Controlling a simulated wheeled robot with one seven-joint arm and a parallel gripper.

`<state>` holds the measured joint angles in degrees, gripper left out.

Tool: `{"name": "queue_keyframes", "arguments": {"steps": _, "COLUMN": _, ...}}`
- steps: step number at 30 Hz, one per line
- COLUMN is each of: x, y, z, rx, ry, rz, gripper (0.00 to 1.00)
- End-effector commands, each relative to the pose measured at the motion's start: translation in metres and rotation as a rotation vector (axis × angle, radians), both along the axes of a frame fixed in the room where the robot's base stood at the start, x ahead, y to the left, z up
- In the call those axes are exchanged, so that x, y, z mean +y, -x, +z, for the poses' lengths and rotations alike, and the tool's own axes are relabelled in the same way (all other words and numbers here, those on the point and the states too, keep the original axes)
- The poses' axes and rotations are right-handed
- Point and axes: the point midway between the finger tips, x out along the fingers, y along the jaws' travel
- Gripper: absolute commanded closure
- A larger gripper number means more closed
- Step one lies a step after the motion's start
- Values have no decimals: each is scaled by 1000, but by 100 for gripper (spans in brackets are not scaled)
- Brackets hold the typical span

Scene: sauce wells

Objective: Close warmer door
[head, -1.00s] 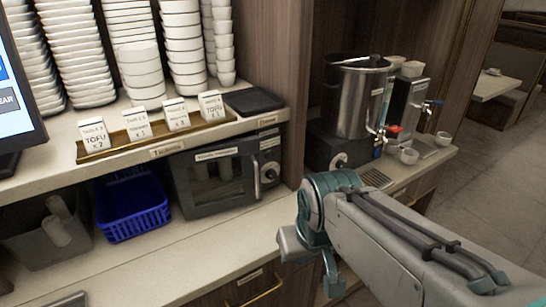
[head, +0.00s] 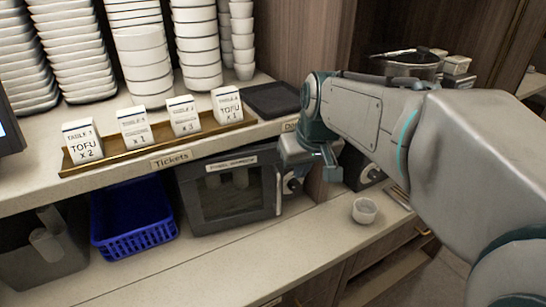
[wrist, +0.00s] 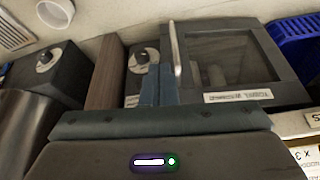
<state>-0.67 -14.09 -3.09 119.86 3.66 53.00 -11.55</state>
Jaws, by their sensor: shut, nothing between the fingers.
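The warmer (head: 230,190) is a dark box with a windowed front door and a label above. It stands on the lower counter under the shelf. Its door (wrist: 222,58) looks shut or nearly shut; I cannot tell whether a narrow gap remains. The pale upright door handle (head: 278,190) is at the door's right edge, and it also shows in the wrist view (wrist: 175,48). My gripper (head: 328,170) is right of the handle, in front of the warmer's dial side. In the wrist view its fingers (wrist: 158,80) are shut and empty beside the handle; contact is unclear.
A blue basket (head: 132,225) stands left of the warmer. Ticket cards on a brass tray (head: 165,145) and stacked bowls (head: 145,65) are on the shelf above. A small white cup (head: 365,210) stands on the counter to the right. The counter before the warmer is clear.

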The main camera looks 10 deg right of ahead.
Motion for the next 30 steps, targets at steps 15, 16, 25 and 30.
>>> {"name": "queue_keyframes", "arguments": {"steps": 15, "x": 3, "y": -35, "z": -76, "rx": 3, "ry": 1, "rz": 3, "gripper": 100}}
{"name": "queue_keyframes", "arguments": {"steps": 16, "x": 3, "y": -37, "z": -82, "rx": 3, "ry": 1, "rz": 3, "gripper": 100}}
{"name": "queue_keyframes", "arguments": {"steps": 25, "x": 7, "y": -70, "z": -90, "rx": -3, "ry": 0, "rz": 2, "gripper": 100}}
{"name": "queue_keyframes", "arguments": {"steps": 30, "x": 9, "y": -79, "z": -90, "rx": -3, "ry": 0, "rz": 2, "gripper": 100}}
